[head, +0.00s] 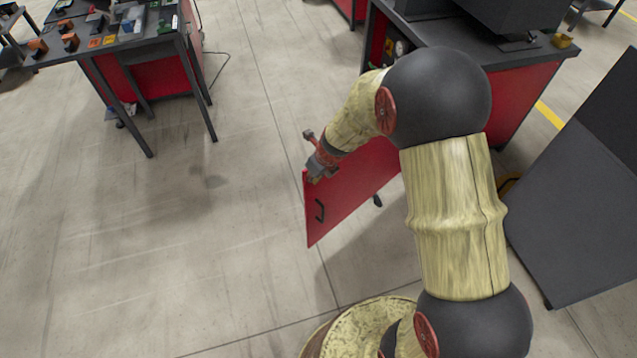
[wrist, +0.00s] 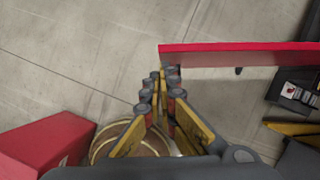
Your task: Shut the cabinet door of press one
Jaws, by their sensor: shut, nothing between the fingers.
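The red cabinet door (head: 350,190) stands open, swung out from the press bench, with a black handle (head: 320,210) near its free end. My gripper (head: 314,174) is shut and empty at the top corner of that free end. In the wrist view the door (wrist: 240,48) shows as a red strip, and the fingertips of my gripper (wrist: 165,76) are just beside its left end. I cannot tell whether they touch. My arm hides the hinge side and most of the cabinet opening.
The press bench (head: 520,95) has a dark top and red panels. A dark grey cabinet (head: 575,200) stands at the right. Another bench (head: 130,50) with small parts is at the upper left. The floor left of the door is clear.

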